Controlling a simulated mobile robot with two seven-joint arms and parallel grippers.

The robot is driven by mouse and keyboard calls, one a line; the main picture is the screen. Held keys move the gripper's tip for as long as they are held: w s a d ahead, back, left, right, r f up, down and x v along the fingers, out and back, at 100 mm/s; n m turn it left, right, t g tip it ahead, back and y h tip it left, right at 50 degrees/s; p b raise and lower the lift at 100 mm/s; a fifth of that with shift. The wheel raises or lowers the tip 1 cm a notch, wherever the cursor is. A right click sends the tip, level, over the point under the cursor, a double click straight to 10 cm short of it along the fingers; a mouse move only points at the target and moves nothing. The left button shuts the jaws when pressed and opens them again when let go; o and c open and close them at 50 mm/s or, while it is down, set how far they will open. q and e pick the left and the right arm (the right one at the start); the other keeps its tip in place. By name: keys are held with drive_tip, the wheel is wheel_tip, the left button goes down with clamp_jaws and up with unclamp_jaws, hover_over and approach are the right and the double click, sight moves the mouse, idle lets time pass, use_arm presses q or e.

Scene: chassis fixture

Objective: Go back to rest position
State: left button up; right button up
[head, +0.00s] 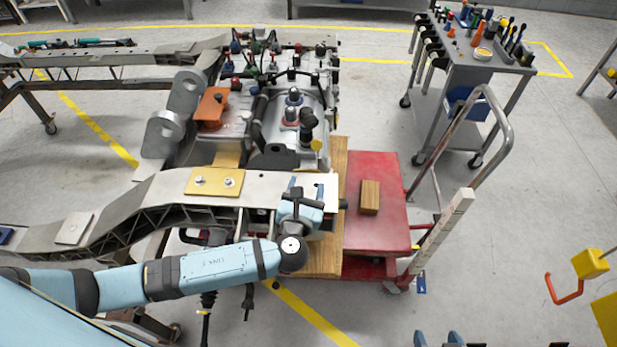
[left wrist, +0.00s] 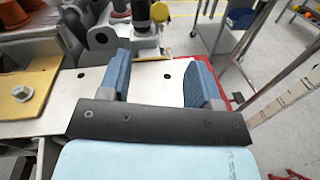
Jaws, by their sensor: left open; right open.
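My left arm reaches in from the left over the chassis rail (head: 150,195). My left gripper (head: 306,188) is at the rail's right end. In the left wrist view the two blue fingers of my left gripper (left wrist: 160,78) stand wide apart over the bare metal end of the rail, with nothing held between them. Whether they touch the metal, I cannot tell. Blue fingertips of my right gripper (head: 437,339) show at the bottom edge of the head view, apart and with nothing seen between them. The rest of the right arm is out of view.
A yellow plate (head: 214,181) lies on the rail, close left of my left gripper. Behind is the engine assembly (head: 290,95). A red cart (head: 378,225) with a wooden block (head: 370,197) and a tool trolley (head: 470,65) stand right. Floor between cart and right gripper looks open.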

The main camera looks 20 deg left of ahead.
idle(0.5)
use_arm(q)
drive_tip(key=shift+s+a+n+g, duration=0.1)
drive_tip(key=shift+s+n+g, duration=0.35)
drive_tip(key=shift+n, duration=0.65)
drive_tip(key=s+a+r+n+g+h, duration=0.1)
drive_tip(key=s+a+n+g, duration=0.25)
drive_tip(key=s+n, duration=0.65)
drive_tip(key=s+a+n+g+h, duration=0.15)
drive_tip(key=s+n+g, duration=0.45)
drive_tip(key=n, duration=0.6)
drive_tip(key=s+a+r+n+g+h, duration=0.1)
drive_tip(key=s+a+n+g, duration=0.3)
drive_tip(key=s+n, duration=0.6)
drive_tip(key=w+d+f+t+h+p, duration=0.1)
drive_tip(key=w+d+f+t+p, duration=0.1)
drive_tip(key=f, duration=0.3)
drive_tip(key=w+d+f+t+h+p, duration=0.1)
drive_tip(key=w+d+f+t+p, duration=0.1)
drive_tip(key=w+d+f+t, duration=0.2)
drive_tip(key=shift+w+d+f+m+t, duration=0.4)
drive_tip(key=shift+f+t, duration=0.25)
drive_tip(key=shift+t, duration=0.15)
